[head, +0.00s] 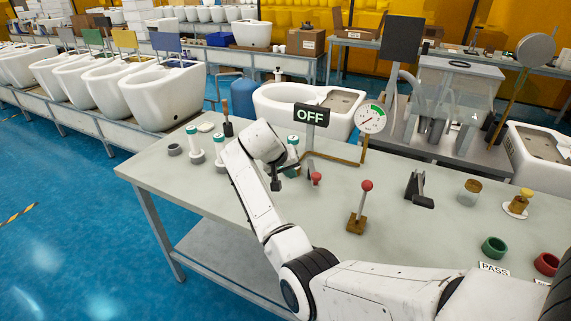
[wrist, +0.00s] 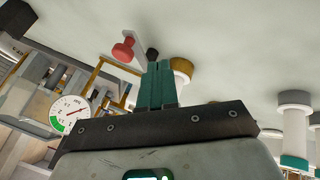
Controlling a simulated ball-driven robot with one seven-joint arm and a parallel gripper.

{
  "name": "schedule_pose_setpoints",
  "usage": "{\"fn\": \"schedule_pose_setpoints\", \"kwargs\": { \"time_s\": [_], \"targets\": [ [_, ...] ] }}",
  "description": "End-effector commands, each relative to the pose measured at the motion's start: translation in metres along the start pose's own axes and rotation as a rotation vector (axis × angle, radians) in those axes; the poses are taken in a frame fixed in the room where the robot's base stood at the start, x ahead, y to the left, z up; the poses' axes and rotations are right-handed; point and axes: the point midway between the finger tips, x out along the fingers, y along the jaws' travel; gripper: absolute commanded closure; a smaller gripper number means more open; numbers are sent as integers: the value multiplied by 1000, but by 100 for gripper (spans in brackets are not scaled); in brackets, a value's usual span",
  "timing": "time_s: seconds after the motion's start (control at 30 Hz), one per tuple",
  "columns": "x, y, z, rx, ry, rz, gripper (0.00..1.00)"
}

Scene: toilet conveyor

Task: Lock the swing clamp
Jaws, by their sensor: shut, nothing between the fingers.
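My gripper (head: 276,184) is low over the left half of the grey workbench (head: 200,165). In the wrist view its teal fingers (wrist: 157,68) are together and empty. A small red-knobbed fitting (head: 316,179) is just right of the gripper in the head view. In the wrist view its red knob (wrist: 123,51) is apart from the fingertips, with a black knob (wrist: 152,54) beside it. A brass-coloured cylinder (wrist: 181,68) is close to the fingers. A black bracket with a low arm (head: 418,189) stands further right. I cannot tell which is the swing clamp.
An OFF sign (head: 311,115) and gauge (head: 370,118) stand behind the gripper. White-and-teal posts (head: 194,143) stand left. The bench's front left is clear.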

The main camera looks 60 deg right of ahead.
Motion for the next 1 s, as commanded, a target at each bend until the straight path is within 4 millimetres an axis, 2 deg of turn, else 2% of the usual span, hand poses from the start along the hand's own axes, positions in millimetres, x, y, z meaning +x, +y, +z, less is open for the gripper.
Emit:
{"fn": "schedule_pose_setpoints", "kwargs": {
  "time_s": [0.1,0.33,0.87,1.0],
  "targets": [
    [23,1,1,0,-4,1,100],
    [38,27,1,2,-1,1,100],
    [45,34,2,0,1,0,100],
    [50,43,0,0,1,-1,100]
  ]
}}
